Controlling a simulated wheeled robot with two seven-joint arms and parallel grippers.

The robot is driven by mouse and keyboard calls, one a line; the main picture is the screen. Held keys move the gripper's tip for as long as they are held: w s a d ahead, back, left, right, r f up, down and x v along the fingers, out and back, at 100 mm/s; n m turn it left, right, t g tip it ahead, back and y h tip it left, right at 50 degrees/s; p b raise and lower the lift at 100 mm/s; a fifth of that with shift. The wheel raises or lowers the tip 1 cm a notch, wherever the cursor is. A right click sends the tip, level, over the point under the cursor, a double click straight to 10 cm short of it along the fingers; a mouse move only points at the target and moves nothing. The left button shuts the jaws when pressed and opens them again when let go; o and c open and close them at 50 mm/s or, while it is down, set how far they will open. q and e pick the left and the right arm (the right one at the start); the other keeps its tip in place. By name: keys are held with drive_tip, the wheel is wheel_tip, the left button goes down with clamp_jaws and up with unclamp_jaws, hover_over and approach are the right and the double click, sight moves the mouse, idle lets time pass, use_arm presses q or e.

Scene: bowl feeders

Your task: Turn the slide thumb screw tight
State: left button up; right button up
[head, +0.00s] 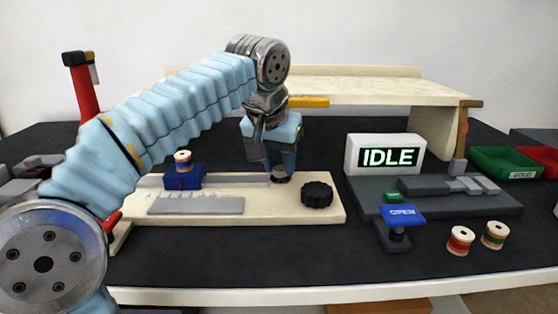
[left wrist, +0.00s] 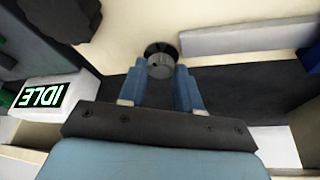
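The slide thumb screw (head: 280,178) is a small dark round knob on the cream board (head: 270,214), just under my left gripper (head: 281,170). In the left wrist view, the screw (left wrist: 160,66) shows a grey round face and dark rim between the tips of the blue fingers of my left gripper (left wrist: 161,68). The fingers lie close against it on both sides and appear shut on it. Its base is hidden in the head view. My right gripper is not in view.
A larger black knob (head: 317,195) stands right of the screw. A grey toothed strip (head: 196,205) and a blue block (head: 183,178) with a spool (head: 183,160) are to the left. The IDLE display (head: 384,155), blue OPEN plate (head: 402,215) and two spools are right. A cream shelf (head: 370,90) stands behind.

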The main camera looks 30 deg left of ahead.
use_arm(q)
drive_tip(key=c, duration=0.3)
drive_tip(key=shift+m+h, duration=0.3)
drive_tip(key=shift+m, duration=0.4)
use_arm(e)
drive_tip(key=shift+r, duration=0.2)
use_arm(q)
drive_tip(key=o, duration=1)
drive_tip(key=shift+o, duration=0.2)
drive_tip(key=p+v, duration=0.5)
drive_tip(key=v, duration=0.9)
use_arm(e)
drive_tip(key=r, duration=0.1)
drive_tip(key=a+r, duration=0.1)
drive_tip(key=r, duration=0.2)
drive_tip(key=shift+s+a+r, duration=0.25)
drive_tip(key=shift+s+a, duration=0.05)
